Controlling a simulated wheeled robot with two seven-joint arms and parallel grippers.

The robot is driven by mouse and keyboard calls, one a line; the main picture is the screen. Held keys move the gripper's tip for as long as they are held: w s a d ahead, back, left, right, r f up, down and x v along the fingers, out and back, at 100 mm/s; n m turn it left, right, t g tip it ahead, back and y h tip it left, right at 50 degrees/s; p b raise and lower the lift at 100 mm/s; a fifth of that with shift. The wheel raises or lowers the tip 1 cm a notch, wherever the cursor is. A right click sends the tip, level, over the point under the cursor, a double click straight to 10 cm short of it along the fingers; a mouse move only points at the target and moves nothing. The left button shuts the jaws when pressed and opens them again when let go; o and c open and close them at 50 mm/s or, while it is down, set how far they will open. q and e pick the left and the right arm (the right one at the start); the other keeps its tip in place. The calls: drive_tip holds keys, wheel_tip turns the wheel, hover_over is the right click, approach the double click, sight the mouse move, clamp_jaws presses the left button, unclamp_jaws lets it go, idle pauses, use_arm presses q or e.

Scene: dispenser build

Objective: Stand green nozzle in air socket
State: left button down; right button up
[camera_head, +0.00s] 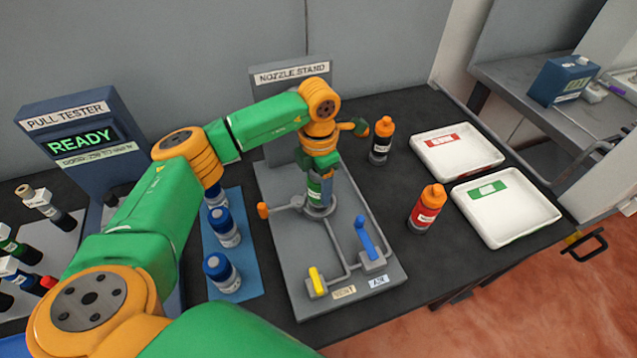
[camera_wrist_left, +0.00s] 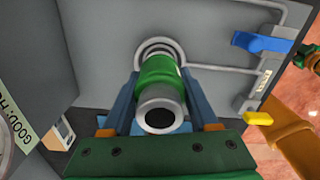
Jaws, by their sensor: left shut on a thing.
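The green nozzle (camera_wrist_left: 156,74) is gripped between the fingers of my left gripper (camera_wrist_left: 160,98), its grey end with a dark opening toward the wrist camera. In the head view the nozzle (camera_head: 317,191) is upright at a round ringed socket (camera_head: 320,210) on the grey nozzle stand (camera_head: 292,262). The ring also shows behind the nozzle in the wrist view (camera_wrist_left: 160,45). Whether the nozzle is fully seated is hidden. The "AIR" label (camera_head: 378,281) is at the stand's front, by a blue lever (camera_head: 366,238). A yellow lever (camera_head: 317,281) is by the other label.
A blue mat (camera_head: 240,260) with blue-capped bottles (camera_head: 222,272) lies left of the stand. A black bottle (camera_head: 380,145) and red bottle (camera_head: 425,212) stand to its right, near two white trays (camera_head: 462,170) (camera_head: 520,235). The pull tester (camera_head: 85,140) reads "READY".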

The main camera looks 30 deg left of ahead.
use_arm(q)
drive_tip(key=shift+f, duration=0.25)
drive_tip(key=c, duration=0.6)
unclamp_jaws()
drive_tip(key=shift+o, duration=0.8)
drive_tip(key=shift+s, duration=0.1)
wheel_tip(320, 180, up, 11)
drive_tip(key=p, duration=0.8)
drive_tip(key=shift+r, duration=0.1)
